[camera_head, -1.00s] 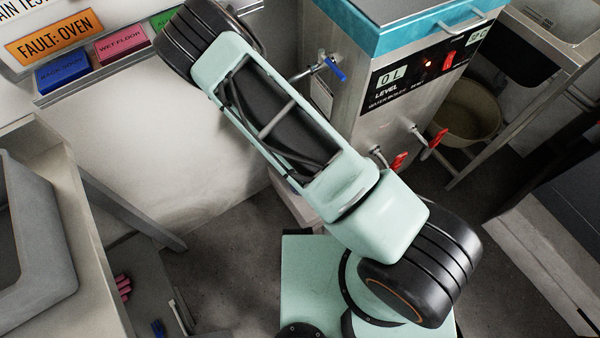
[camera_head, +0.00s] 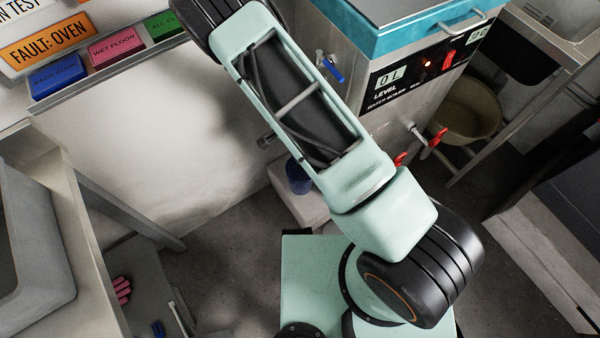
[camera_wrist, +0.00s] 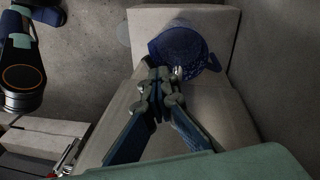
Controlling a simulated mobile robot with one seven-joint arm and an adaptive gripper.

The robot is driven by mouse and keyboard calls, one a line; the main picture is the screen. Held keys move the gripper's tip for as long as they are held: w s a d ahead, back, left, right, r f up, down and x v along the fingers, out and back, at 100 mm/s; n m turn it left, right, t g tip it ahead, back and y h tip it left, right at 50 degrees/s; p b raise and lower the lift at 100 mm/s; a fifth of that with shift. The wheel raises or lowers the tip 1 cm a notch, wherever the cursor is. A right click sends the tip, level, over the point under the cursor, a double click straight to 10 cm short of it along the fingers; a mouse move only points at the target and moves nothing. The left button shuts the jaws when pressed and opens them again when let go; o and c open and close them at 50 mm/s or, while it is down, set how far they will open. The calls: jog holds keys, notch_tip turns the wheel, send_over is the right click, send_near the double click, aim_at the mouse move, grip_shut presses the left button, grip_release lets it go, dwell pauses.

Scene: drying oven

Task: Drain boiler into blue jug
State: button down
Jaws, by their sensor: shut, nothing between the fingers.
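The boiler (camera_head: 385,128) is a steel box with a teal top, at the upper right of the head view. The blue jug (camera_head: 298,177) stands on a pale block below, partly hidden by my arm. In the wrist view the jug (camera_wrist: 180,48) lies just beyond the fingertips. My gripper (camera_wrist: 158,82) is shut and empty; whether it touches the jug I cannot tell.
The pale block (camera_head: 289,204) stands on the dark floor against a white panel. A bucket (camera_head: 470,110) stands right of the boiler. Colored signs (camera_head: 118,47) line a shelf at upper left. Pink (camera_head: 121,290) and blue items lie at lower left.

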jog(key=shift+w+d+f+n, duration=0.1)
jog(key=shift+d+n, duration=0.2)
jog(key=shift+d, duration=0.2)
jog(key=shift+w+d+f+n, duration=0.1)
jog(key=shift+d+n, duration=0.2)
jog(key=shift+d, duration=0.15)
jog(key=shift+t, duration=0.3)
